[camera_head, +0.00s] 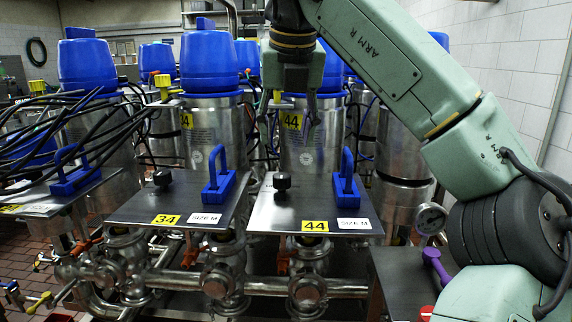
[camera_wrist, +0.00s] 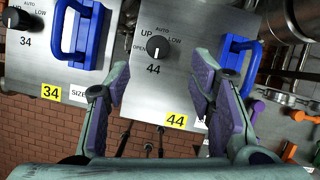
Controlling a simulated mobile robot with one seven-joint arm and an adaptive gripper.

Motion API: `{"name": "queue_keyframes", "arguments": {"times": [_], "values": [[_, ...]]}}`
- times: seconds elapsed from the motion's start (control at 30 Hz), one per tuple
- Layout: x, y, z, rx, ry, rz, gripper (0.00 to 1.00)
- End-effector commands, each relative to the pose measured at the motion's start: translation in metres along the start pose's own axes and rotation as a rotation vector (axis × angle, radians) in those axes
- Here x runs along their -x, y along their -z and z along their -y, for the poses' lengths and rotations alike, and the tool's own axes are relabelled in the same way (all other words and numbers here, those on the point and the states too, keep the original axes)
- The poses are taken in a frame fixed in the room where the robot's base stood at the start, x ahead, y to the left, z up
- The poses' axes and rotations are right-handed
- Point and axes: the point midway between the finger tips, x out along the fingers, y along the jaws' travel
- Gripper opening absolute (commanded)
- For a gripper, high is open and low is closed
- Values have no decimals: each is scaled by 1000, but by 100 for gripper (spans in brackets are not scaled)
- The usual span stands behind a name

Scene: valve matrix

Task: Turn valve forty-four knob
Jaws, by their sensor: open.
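The valve forty-four knob (camera_head: 282,182) is a small black knob on a metal plate (camera_head: 310,205) with a yellow 44 label (camera_head: 314,226). In the wrist view the knob (camera_wrist: 157,47) is round with a white mark, among the words OPEN, UP, AUTO and LOW. My gripper (camera_head: 294,100) hangs above and behind the plate in the head view, in front of the valve body. In the wrist view my gripper (camera_wrist: 165,88) is open, its purple-padded fingers on either side below the knob, with nothing between them. The knob appears untouched.
A blue handle (camera_head: 346,180) stands on the same plate, right of the knob. To the left is the plate 34 (camera_head: 180,203) with its own black knob (camera_head: 162,178) and blue handle (camera_head: 218,180). Black cables (camera_head: 60,130) crowd the far left. Pipes run below the plates.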

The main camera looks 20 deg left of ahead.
Motion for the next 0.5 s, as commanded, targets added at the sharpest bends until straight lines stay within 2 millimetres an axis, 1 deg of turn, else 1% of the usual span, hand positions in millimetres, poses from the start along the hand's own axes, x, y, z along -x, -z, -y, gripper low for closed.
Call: {"name": "queue_keyframes", "arguments": {"times": [0.03, 0.3, 0.4, 0.5], "values": [[-9, 0, 0, 2, -4, -2, 49], [-59, 0, -1, 3, -5, -2, 49], [-75, 0, -1, 3, -5, -2, 49], [-87, 0, -1, 2, -5, -2, 49]]}}
